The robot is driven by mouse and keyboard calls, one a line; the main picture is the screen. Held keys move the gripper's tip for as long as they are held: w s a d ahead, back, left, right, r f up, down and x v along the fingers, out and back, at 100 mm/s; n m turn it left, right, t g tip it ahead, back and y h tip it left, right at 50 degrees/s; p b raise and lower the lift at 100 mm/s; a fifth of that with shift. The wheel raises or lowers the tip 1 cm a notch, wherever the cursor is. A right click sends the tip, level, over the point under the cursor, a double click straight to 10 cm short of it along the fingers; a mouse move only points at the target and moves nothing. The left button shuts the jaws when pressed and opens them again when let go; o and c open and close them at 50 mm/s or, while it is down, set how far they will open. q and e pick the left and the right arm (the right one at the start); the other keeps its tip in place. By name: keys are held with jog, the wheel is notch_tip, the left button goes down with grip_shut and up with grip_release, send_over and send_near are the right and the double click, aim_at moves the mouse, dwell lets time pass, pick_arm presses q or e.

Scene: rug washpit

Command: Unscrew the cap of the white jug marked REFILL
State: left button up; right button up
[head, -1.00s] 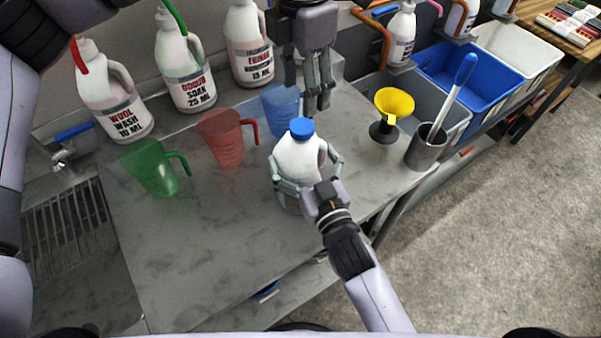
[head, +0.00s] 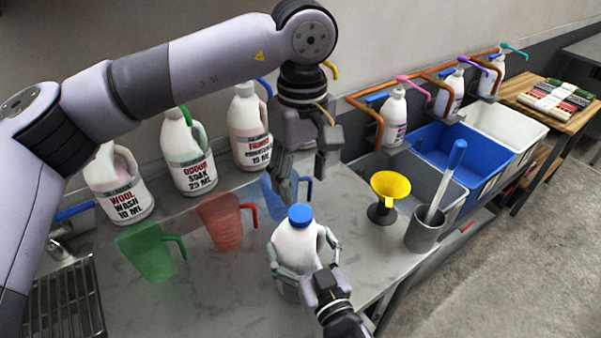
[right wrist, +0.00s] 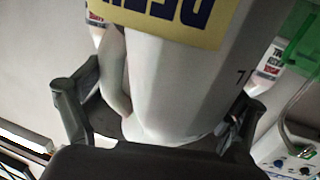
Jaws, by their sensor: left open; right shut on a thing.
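The white jug (head: 297,244) with a blue cap (head: 300,215) stands upright on the grey worktop. My right gripper (head: 303,256) is shut around the jug's body from the front. In the right wrist view, the jug's white body (right wrist: 185,85) sits between my fingers, with its handle at the left. Its yellow label (right wrist: 170,15) with dark blue letters is cut off at the top, so I cannot read the whole word. My left gripper (head: 303,180) is open and empty, pointing down above the cap, apart from it. The cap is on the jug.
Green (head: 150,252), red (head: 222,222) and blue (head: 288,188) measuring cups stand left of and behind the jug. Labelled white bottles (head: 190,160) line the wall. A yellow funnel (head: 390,185) and a grey pot (head: 425,232) stand at the right.

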aim_at(300, 213)
pick_arm(q)
jog(key=m, duration=1.3)
jog(key=shift+a+f+m, duration=0.1)
jog(key=shift+m, duration=0.3)
jog(key=shift+f, duration=3.95)
jog(key=shift+c, duration=0.4)
